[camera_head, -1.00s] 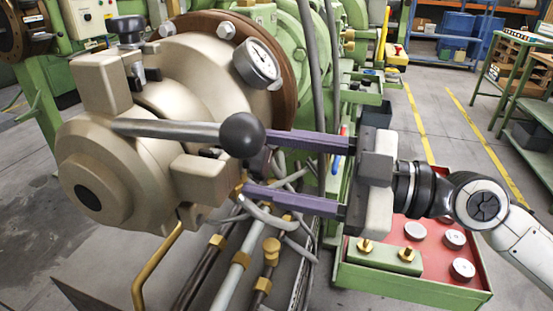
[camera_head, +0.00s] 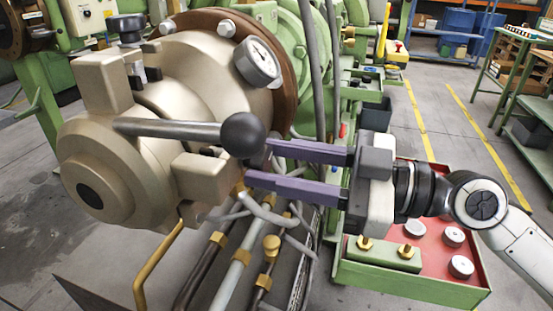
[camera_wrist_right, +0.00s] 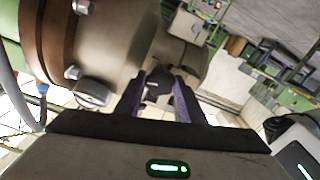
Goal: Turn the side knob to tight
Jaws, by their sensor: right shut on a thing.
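The beige extruder head (camera_head: 130,165) fills the left of the head view. A long lever with a black ball (camera_head: 243,135) crosses it and partly covers the place where my right gripper holds. My right gripper (camera_head: 257,164) reaches in from the right, its two purple fingers one above the other beside a beige block (camera_head: 203,178). The fingers are shut on the dark side knob, mostly hidden in the head view. In the right wrist view a dark knob (camera_wrist_right: 158,83) shows between the fingertips. The knob's turn angle cannot be told. My left gripper is not in view.
A round gauge (camera_head: 257,62) sits above the lever ball. Hoses and brass-fitted pipes (camera_head: 236,270) run below the fingers. A red-topped green box (camera_head: 418,287) stands under my right wrist. Open floor lies to the right.

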